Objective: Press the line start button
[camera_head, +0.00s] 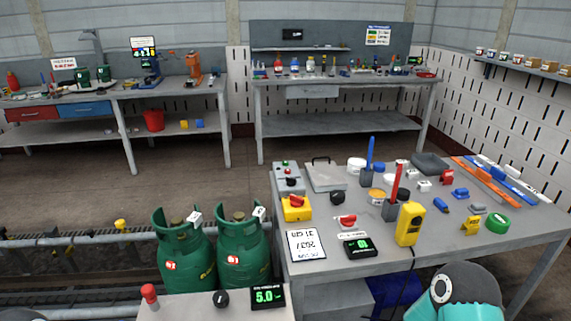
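A small grey control box (288,178) stands at the back left corner of the near right table. A tiny green button or lamp (286,163) shows on it, with a red spot and a black knob near it. I cannot tell which control is labelled line start. A yellow box (296,209) with a red switch on top stands just in front of it. A red-topped post (150,294) and a black knob (221,299) are on the pale panel at the bottom. Neither gripper is in view; only a teal and black arm link of mine shows at the lower right.
Two green gas cylinders (243,253) stand behind the panel, beside the conveyor (85,257). A panel display (267,297) reads 5.0. The right table (445,246) holds a paper sign (306,245), a yellow meter (409,224) and many small tools.

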